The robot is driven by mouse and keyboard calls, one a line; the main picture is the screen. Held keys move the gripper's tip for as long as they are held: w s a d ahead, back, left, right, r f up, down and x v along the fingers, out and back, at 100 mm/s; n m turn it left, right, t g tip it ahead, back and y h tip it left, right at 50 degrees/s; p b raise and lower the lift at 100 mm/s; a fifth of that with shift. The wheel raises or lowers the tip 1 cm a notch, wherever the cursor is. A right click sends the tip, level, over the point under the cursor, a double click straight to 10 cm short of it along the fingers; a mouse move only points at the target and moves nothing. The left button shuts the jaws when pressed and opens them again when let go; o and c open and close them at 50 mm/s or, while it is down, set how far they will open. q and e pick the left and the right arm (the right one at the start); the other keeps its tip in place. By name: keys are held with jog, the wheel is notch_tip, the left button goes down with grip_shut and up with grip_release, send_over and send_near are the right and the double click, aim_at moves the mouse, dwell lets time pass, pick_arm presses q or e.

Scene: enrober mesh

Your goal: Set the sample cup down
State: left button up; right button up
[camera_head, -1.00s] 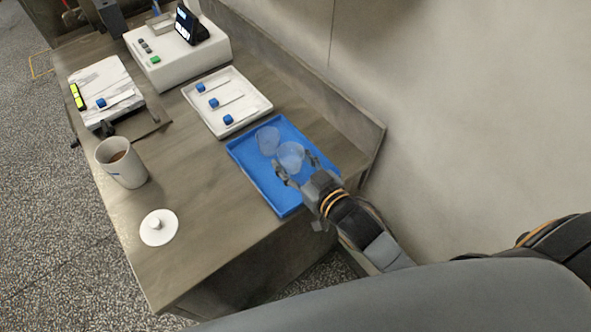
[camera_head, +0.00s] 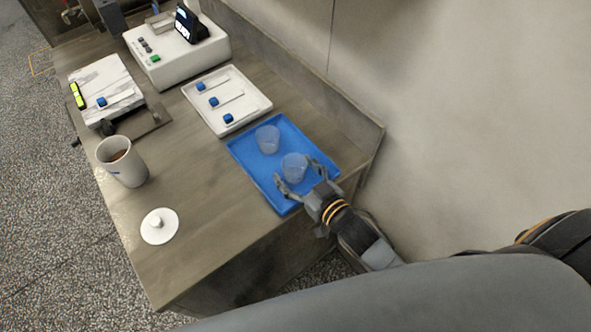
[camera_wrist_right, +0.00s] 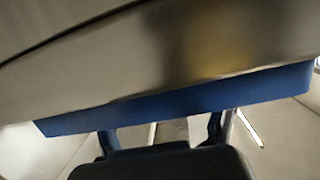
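A clear sample cup (camera_head: 294,168) stands upright on the blue tray (camera_head: 243,152), near the tray's front right part. A second clear cup (camera_head: 267,139) stands behind it on the same tray. My right gripper (camera_head: 297,172) reaches in from the lower right with its fingers spread on either side of the nearer cup, and gaps show between fingers and cup. In the right wrist view the two fingers (camera_wrist_right: 162,132) are apart, with the blue tray's edge (camera_wrist_right: 170,105) behind them; I cannot make out the cup there. My left gripper is out of view.
A white tray (camera_head: 247,121) with blue-handled tools lies behind the blue tray. A beige cup (camera_head: 122,163) with brown contents and a white lid (camera_head: 159,227) are at left. A white device (camera_head: 177,58) stands at the back. The wall rises close on the right.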

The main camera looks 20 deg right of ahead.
jog(key=shift+s+r, duration=0.1)
jog(key=shift+s, duration=0.1)
jog(key=b+v, duration=0.2)
jog(key=v, duration=0.9)
jog(key=shift+s+d, duration=0.2)
jog(key=shift+s, duration=0.05)
jog(key=shift+r, duration=0.1)
jog(key=s+d+f+m+g+h, duration=0.1)
jog(key=s+d+f+g+h, duration=0.15)
jog(key=f, duration=1.35)
jog(key=s+d+f+g+h, duration=0.1)
jog(key=s+d+f+g, duration=0.25)
jog(key=f, duration=1.25)
jog(key=s+f+g+h, duration=0.1)
jog(key=s+f+g, duration=0.7)
jog(key=s+f, duration=0.9)
jog(key=s, duration=0.3)
jog(key=shift+d+f, duration=0.3)
jog(key=shift+d, duration=0.05)
